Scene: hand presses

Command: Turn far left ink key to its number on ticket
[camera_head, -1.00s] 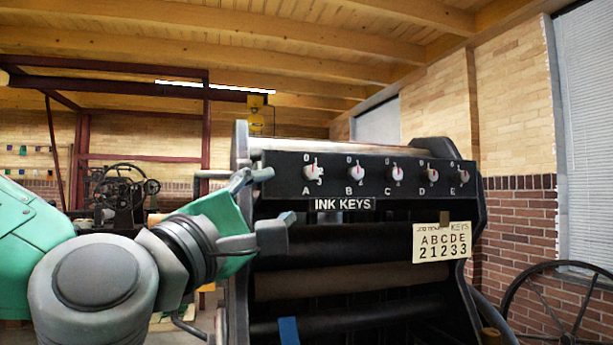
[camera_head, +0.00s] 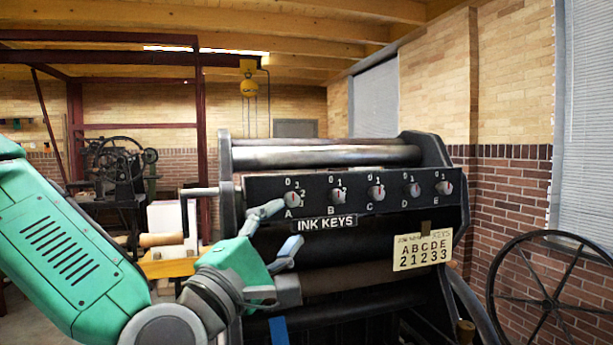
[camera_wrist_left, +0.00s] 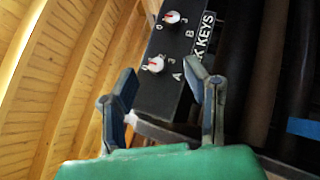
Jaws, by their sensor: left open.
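The far left ink key A (camera_head: 292,198) is a white round knob with a red pointer on the black ink-key panel (camera_head: 262,187). It also shows in the left wrist view (camera_wrist_left: 154,65), ahead of and between my fingers. Keys B (camera_head: 338,195), C (camera_head: 376,192), D (camera_head: 412,190) and E (camera_head: 444,187) sit to its right. The ticket (camera_head: 422,254) reads ABCDE over 21233, so A has 2. My left gripper (camera_head: 277,229) is open and empty, just below and left of key A, apart from it. It also shows in the left wrist view (camera_wrist_left: 164,88). My right gripper is out of view.
The press has dark rollers (camera_head: 340,278) below the panel and a metal roller (camera_head: 325,156) above. A spoked black wheel (camera_head: 548,300) stands at the right. A rod (camera_head: 200,191) sticks out at the panel's left. Another machine (camera_head: 115,170) stands behind left.

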